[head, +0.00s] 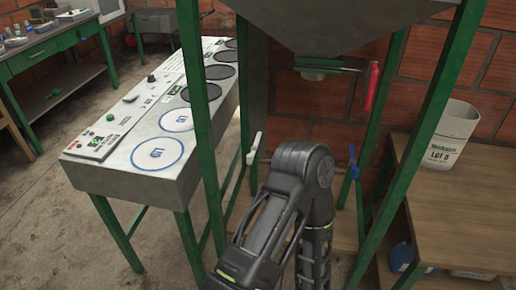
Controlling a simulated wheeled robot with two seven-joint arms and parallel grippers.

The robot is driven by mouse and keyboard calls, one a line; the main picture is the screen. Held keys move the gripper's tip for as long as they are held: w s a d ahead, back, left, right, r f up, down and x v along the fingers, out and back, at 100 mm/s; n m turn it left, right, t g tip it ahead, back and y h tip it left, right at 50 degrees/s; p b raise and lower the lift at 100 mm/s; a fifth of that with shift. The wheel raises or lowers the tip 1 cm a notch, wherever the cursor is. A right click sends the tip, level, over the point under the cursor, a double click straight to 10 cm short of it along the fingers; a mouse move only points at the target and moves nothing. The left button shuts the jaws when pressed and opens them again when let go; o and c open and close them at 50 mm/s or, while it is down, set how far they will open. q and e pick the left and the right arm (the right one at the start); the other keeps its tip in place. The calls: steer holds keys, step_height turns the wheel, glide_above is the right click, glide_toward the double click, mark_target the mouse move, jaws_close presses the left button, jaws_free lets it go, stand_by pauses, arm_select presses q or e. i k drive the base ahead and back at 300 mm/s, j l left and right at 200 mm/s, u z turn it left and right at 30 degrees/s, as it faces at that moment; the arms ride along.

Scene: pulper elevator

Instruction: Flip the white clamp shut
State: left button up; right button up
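The white clamp (254,148) stands up beside the green frame, just left of my dark arm in the head view. It is small, and its lower part is partly hidden, so I cannot tell whether it is open or shut. One of my arms rises from the bottom middle and bends at a joint right of the clamp. I cannot tell which arm it is. Neither gripper shows in this view.
A grey hopper with an outlet (318,72) and a red handle (370,87) hangs above between green posts. A blue clamp (354,162) is right of my arm. A metal control table (110,172) stands left, a wooden table (470,200) with a white bucket (452,135) right.

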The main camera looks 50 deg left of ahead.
mark_target(254, 149)
steer(key=u, duration=1.35)
